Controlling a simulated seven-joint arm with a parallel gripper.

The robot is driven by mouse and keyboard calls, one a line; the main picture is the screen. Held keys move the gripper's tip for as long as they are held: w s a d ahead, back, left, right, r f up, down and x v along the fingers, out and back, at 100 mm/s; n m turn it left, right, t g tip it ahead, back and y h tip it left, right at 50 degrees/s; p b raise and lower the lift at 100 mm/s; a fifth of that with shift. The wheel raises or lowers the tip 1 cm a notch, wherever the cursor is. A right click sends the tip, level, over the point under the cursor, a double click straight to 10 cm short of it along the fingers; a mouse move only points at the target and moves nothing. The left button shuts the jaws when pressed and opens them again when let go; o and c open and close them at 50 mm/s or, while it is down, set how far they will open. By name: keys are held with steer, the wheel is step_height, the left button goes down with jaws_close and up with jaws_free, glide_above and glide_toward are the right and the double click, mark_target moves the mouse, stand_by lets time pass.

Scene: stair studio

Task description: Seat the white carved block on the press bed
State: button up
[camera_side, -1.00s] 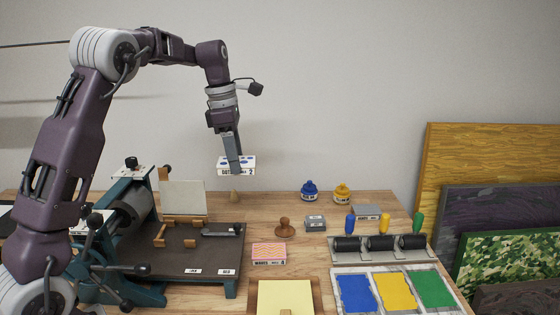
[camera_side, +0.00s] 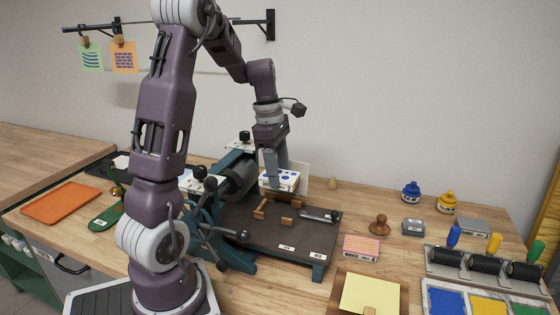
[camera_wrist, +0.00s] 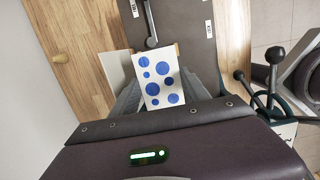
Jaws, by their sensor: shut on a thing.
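My gripper (camera_side: 276,172) is shut on the white carved block (camera_side: 287,182), which has blue dots on its top face. The block is above the far part of the dark press bed (camera_side: 262,238), in front of a pale upright board (camera_side: 302,172). It seems to hang clear of the bed, but the gap is hard to judge. In the wrist view the dotted face of the block (camera_wrist: 157,78) shows between the fingers. Small wooden stops (camera_side: 260,209) and a metal clamp piece (camera_side: 320,215) sit on the bed.
The green press frame and roller (camera_side: 238,172) stand left of the block. A pink carved block (camera_side: 361,247), a wooden knob (camera_side: 380,225) and a yellow paper stack (camera_side: 370,293) lie to the right. Ink jars (camera_side: 411,191) and rollers (camera_side: 485,264) are farther right.

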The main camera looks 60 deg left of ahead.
steer(key=shift+f, duration=3.35)
steer(key=shift+f, duration=0.75)
steer(key=shift+f, duration=0.35)
steer(key=shift+f, duration=0.1)
steer(key=o, duration=1.5)
